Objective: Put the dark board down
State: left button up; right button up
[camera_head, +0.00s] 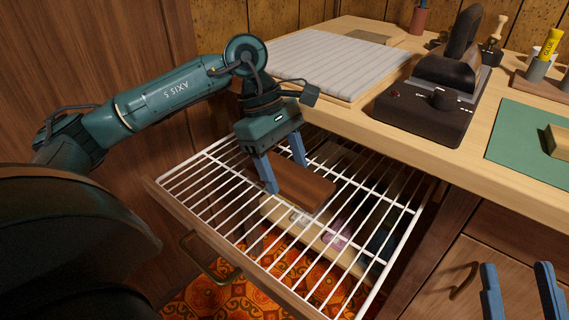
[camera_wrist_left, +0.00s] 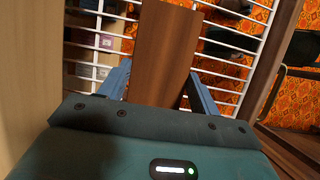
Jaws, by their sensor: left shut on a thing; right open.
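The dark board (camera_head: 305,188) is a brown wooden piece at the white wire rack of a pulled-out drawer. My left gripper (camera_head: 285,175) is shut on it, with one blue finger on each side. In the left wrist view the dark board (camera_wrist_left: 163,50) lies between the fingers of my left gripper (camera_wrist_left: 155,88), with the rack's white bars on both sides of it. I cannot tell whether the board touches the bars. My right gripper (camera_head: 518,290) is open and empty at the lower right, in front of the drawer fronts.
The white wire rack (camera_head: 350,221) has a wooden front with a handle (camera_head: 197,257). Boxes show beneath the bars. The wooden table (camera_head: 450,160) beside it holds a striped pad (camera_head: 335,62), a dark machine (camera_head: 425,108) and a green mat (camera_head: 530,135). Most bars around the board are bare.

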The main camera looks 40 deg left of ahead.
aim_at(278, 169)
pick_arm(q)
jog(key=shift+f, duration=0.15)
jog(key=o, duration=0.7)
pick_arm(e)
jog(key=shift+r+n, duration=0.3)
jog(key=shift+r, duration=0.05)
pick_arm(q)
jog(key=shift+o, duration=0.2)
jog(key=shift+r+p, duration=0.4)
jog(key=shift+r, duration=0.1)
jog(key=shift+a+r+p, duration=0.1)
jog(key=shift+r+p, duration=0.35)
jog(key=shift+r, duration=0.1)
jog(key=p+v, duration=0.1)
jog(key=v, duration=0.3)
jog(key=p+v, duration=0.2)
jog(key=v, duration=0.5)
pick_arm(e)
jog(key=f+m+h, duration=0.1)
jog(key=s+f+m+g+h, duration=0.1)
jog(key=f, duration=0.1)
jog(key=shift+f+g+h, duration=0.15)
jog(key=shift+g+h, duration=0.15)
jog(key=shift+d+f, duration=0.1)
